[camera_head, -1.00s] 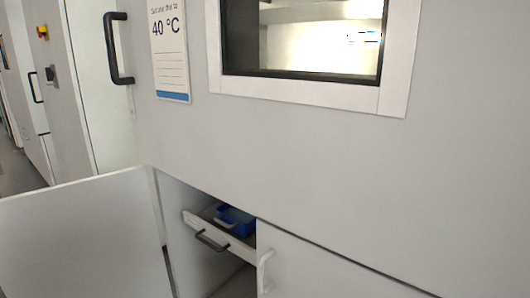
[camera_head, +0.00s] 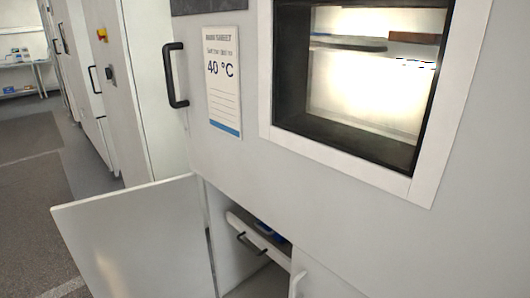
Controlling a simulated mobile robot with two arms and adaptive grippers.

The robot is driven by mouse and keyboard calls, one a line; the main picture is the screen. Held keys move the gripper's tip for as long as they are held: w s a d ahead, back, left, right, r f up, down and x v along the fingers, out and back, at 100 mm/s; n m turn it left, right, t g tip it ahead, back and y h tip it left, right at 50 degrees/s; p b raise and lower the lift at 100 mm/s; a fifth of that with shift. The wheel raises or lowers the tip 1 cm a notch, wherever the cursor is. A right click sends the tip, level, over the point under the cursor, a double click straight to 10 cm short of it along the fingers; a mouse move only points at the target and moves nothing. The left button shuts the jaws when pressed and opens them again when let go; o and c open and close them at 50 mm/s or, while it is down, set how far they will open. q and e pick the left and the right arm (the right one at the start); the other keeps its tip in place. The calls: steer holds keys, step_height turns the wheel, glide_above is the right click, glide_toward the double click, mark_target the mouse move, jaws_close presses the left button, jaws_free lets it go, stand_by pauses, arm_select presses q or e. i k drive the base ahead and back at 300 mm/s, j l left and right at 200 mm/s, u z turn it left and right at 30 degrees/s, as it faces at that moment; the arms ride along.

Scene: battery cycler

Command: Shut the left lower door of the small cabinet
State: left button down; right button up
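The left lower door (camera_head: 140,240) of the small cabinet stands wide open, swung out to the left. Behind it the cabinet opening shows a drawer (camera_head: 258,236) with a dark handle and a blue item (camera_head: 268,228) inside. The right lower door (camera_head: 325,285) is shut, with a pale handle (camera_head: 298,284) near its left edge. The lower part of both doors is cut off by the picture's bottom edge. Neither of my grippers is in view.
A window (camera_head: 360,75) into a lit chamber sits above the cabinet, with a 40 °C sheet (camera_head: 223,85) to its left. A black handle (camera_head: 175,75) sticks out on the left. Open floor (camera_head: 30,190) lies left of the open door.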

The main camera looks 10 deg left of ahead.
mark_target(148, 240)
steer(key=j+z, duration=0.25)
steer(key=j, duration=1.15)
steer(key=j+z, duration=0.2)
steer(key=j, duration=0.25)
steer(key=j+z, duration=0.15)
steer(key=j, duration=0.3)
steer(key=k+j+z, duration=0.2)
steer(key=j, duration=0.2)
steer(key=j+z, duration=0.15)
steer(key=j, duration=0.3)
steer(key=k+j+z, duration=0.2)
steer(key=j, duration=0.2)
steer(key=j+z, duration=0.15)
steer(key=j, duration=0.25)
steer(key=k+j+z, duration=0.2)
steer(key=j, duration=0.2)
steer(key=k+j+z, duration=0.15)
steer(key=j, duration=0.2)
